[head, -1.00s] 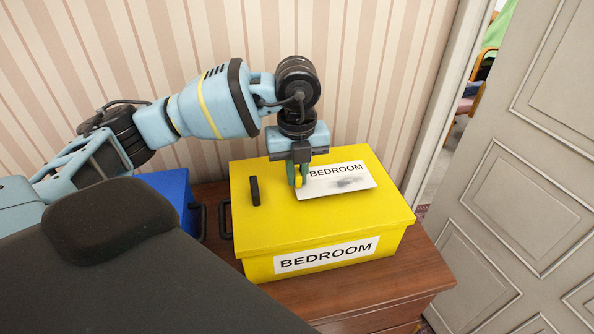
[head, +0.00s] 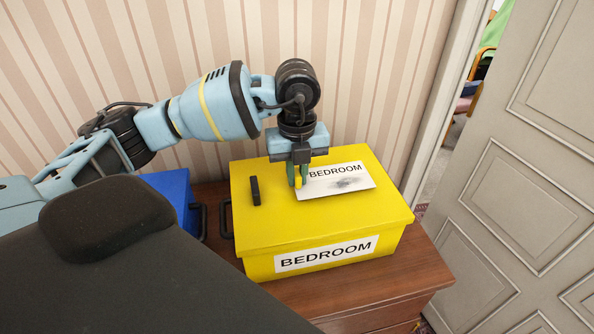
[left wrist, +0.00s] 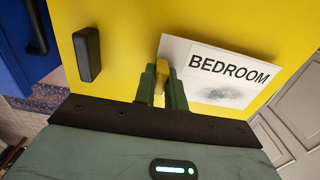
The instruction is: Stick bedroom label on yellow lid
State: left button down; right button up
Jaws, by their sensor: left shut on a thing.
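The bedroom label (head: 352,181) is a white card with black BEDROOM print and a grey smudge. It lies over the yellow lid (head: 272,221), on it or just above; I cannot tell which. In the left wrist view the label (left wrist: 208,94) is slanted relative to the picture. My left gripper (head: 298,182) points down over the lid, its green fingers shut on a small yellow tab (left wrist: 159,86) at the label's left edge. My right gripper is not in view.
The yellow box has a second BEDROOM label (head: 327,254) on its front and a black handle (head: 255,191) on the lid. A blue box (head: 172,190) stands to its left. Both rest on a brown wooden cabinet (head: 395,280). A panelled door (head: 540,180) is at right.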

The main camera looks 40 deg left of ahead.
pick_arm(q)
jog(key=shift+f, duration=0.7)
jog(key=c, duration=1.4)
grip_release()
notch_tip(320, 180, up, 8)
jog(key=shift+f, duration=0.1)
